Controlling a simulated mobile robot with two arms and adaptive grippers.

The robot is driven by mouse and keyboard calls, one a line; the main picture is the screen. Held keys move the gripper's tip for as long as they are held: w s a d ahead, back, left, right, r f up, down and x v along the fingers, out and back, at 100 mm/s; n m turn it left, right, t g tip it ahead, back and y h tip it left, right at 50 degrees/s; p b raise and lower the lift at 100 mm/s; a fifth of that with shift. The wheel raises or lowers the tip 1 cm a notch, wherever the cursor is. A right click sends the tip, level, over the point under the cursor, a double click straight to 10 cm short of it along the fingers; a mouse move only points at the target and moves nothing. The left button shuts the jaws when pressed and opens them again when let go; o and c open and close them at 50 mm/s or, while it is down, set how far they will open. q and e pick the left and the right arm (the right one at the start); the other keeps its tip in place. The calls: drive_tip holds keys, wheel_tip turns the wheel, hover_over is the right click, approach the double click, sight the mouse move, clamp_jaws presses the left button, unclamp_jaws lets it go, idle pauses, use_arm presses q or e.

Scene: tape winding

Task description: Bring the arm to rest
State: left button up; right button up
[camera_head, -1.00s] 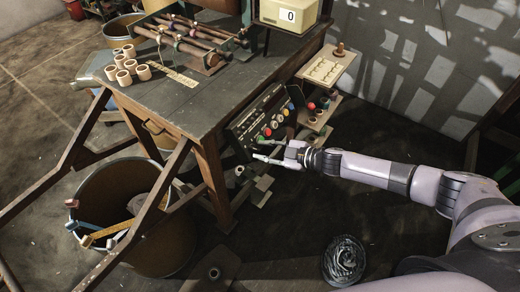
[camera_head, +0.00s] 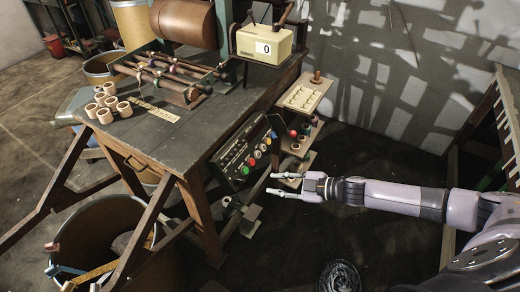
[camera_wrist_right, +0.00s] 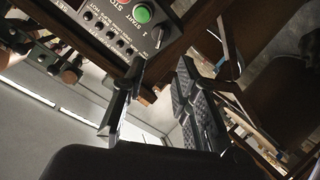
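My right gripper (camera_head: 280,184) is open and empty, in front of the table's right side in the head view. Its fingers point left, a little below and to the right of the control panel (camera_head: 237,155). In the right wrist view, the two dark fingers (camera_wrist_right: 150,95) stand apart with nothing between them. The panel (camera_wrist_right: 115,28) shows there at the top, with a green START button (camera_wrist_right: 142,14). In the head view the panel carries a green button (camera_head: 245,169) and other coloured buttons. My left gripper is not in view.
The table (camera_head: 190,132) holds a roller rack (camera_head: 165,75), several tan rings (camera_head: 105,107) and a cream box (camera_head: 264,44) reading 0. A small shelf (camera_head: 303,97) stands at its right. A barrel (camera_head: 110,225) with tools stands at lower left.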

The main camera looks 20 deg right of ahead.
drive_tip(key=shift+f, duration=0.1)
drive_tip(key=d+f+m+t+h+p, duration=0.1)
drive_tip(key=d+f+m+h, duration=0.15)
drive_tip(key=f, duration=0.55)
drive_tip(key=d+f+m+h+p, duration=0.1)
drive_tip(key=d+f+m+h, duration=0.15)
drive_tip(key=f, duration=0.45)
drive_tip(key=s+d+f+m+g+h, duration=0.1)
drive_tip(key=s+f+m+g+h, duration=0.15)
drive_tip(key=s+f, duration=0.65)
drive_tip(key=s+a+f+m+g, duration=0.2)
drive_tip(key=s+f, duration=0.3)
drive_tip(key=s, duration=0.6)
drive_tip(key=s+a+f+m+g+h+p, duration=0.1)
drive_tip(key=s+a+f+g, duration=0.2)
drive_tip(key=s, duration=0.8)
drive_tip(key=s+a+f+m+g+h, duration=0.1)
drive_tip(key=s+a+f+m+g, duration=0.1)
drive_tip(key=s+f, duration=0.6)
drive_tip(key=s, duration=0.4)
drive_tip(key=shift+a+m, duration=0.25)
drive_tip(key=shift+m, duration=0.1)
drive_tip(key=shift+f+h, duration=0.1)
drive_tip(key=shift+h, duration=0.15)
